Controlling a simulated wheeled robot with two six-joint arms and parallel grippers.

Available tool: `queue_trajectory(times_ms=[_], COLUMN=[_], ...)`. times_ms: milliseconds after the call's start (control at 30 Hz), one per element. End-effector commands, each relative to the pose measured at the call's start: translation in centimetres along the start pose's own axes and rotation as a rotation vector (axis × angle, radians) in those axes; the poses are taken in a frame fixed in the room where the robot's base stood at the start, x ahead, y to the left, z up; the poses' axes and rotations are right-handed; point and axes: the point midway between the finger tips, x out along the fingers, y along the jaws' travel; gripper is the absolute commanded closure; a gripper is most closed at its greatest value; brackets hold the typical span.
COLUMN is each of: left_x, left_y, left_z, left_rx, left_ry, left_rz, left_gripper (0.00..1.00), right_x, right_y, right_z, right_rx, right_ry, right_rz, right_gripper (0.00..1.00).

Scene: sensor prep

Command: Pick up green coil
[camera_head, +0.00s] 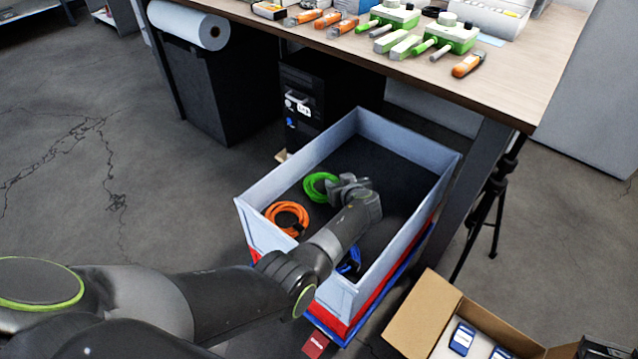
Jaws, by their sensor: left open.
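The green coil (319,186) lies on the dark floor of a grey-white crate (292,181), near the crate's left wall. My left arm reaches over the crate's near wall. My left gripper (340,186) is inside the crate, at the right side of the green coil. It is open. It covers part of the coil's right side, and I cannot tell whether the fingers touch it. My right gripper does not show.
An orange coil (287,218) lies nearer in the crate. A blue coil (349,261) is partly hidden behind my arm. A workbench (519,81) with tools stands beyond. An open cardboard box (425,312) and a tripod (487,214) are at right.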

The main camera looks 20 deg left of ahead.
Motion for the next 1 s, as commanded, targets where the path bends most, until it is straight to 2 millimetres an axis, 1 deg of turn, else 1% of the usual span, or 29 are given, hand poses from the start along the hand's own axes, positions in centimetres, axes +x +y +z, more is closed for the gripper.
queue_trajectory(times_ms=[200, 567, 1000], left_x=[-0.02, 0.00, -0.07], left_y=[0.02, 0.00, -0.01], left_z=[0.00, 0.01, -0.11], left_rx=[0.000, 0.000, 0.000], left_ry=[0.000, 0.000, 0.000], left_rz=[0.000, 0.000, 0.000], left_gripper=[0.53, 1.00, 1.00], right_x=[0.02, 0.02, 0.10], right_y=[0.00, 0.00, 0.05], right_z=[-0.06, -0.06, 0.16], right_rx=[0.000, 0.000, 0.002], right_ry=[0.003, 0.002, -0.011], right_rz=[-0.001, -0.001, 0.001], right_gripper=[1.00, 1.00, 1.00])
